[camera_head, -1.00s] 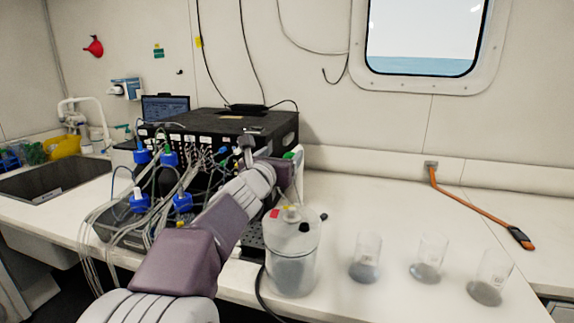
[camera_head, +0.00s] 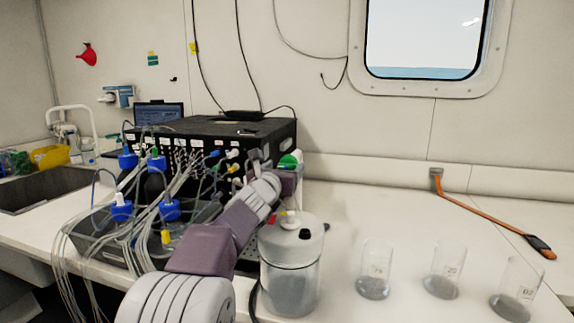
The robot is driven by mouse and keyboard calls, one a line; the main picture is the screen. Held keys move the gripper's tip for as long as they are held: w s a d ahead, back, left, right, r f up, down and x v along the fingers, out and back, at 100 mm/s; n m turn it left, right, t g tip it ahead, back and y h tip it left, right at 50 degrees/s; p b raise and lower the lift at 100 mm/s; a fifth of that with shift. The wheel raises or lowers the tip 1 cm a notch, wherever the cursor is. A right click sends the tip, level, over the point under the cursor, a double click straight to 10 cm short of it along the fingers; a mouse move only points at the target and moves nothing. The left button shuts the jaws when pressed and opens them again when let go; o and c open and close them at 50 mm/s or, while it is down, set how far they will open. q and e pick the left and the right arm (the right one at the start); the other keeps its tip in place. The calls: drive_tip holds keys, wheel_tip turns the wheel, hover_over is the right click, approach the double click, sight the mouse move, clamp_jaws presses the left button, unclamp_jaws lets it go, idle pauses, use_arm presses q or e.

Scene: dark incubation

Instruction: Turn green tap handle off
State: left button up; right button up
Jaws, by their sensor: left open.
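A green handle (camera_head: 288,161) shows at the right front of the black equipment box (camera_head: 225,136), just behind the end of my left arm. My left gripper (camera_head: 277,166) is open at this handle, its jaws partly hidden by my own wrist. In the picture it overlaps the handle's lower edge; I cannot tell whether it touches. The tap body is mostly hidden. My right gripper is not in view.
A translucent lidded container (camera_head: 290,278) stands right below my left wrist. Blue-capped bottles (camera_head: 126,160) with many tubes crowd the left. Several glass beakers (camera_head: 375,270) stand front right. The counter (camera_head: 375,205) behind the beakers is clear.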

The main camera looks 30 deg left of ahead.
use_arm(q)
drive_tip(key=shift+x, duration=1.45)
drive_tip(key=shift+r, duration=0.1)
drive_tip(key=c, duration=1.4)
drive_tip(key=shift+m, duration=0.3)
drive_tip(key=m+b, duration=0.1)
drive_tip(key=m, duration=0.1)
drive_tip(key=shift+d+m+b, duration=0.1)
drive_tip(key=shift+m+b, duration=0.2)
drive_tip(key=shift+o, duration=0.2)
drive_tip(key=m+b, duration=0.1)
drive_tip(key=m, duration=0.3)
drive_tip(key=shift+d+m+b, duration=0.1)
drive_tip(key=shift+m+b, duration=0.2)
drive_tip(key=shift+b, duration=0.1)
drive_tip(key=m, duration=0.2)
drive_tip(key=m+b, duration=0.1)
drive_tip(key=m, duration=0.2)
drive_tip(key=shift+d+f, duration=0.1)
drive_tip(key=shift+f, duration=0.15)
drive_tip(key=m+b, duration=0.1)
drive_tip(key=m, duration=0.4)
drive_tip(key=shift+b, duration=0.35)
drive_tip(key=shift+m, duration=0.3)
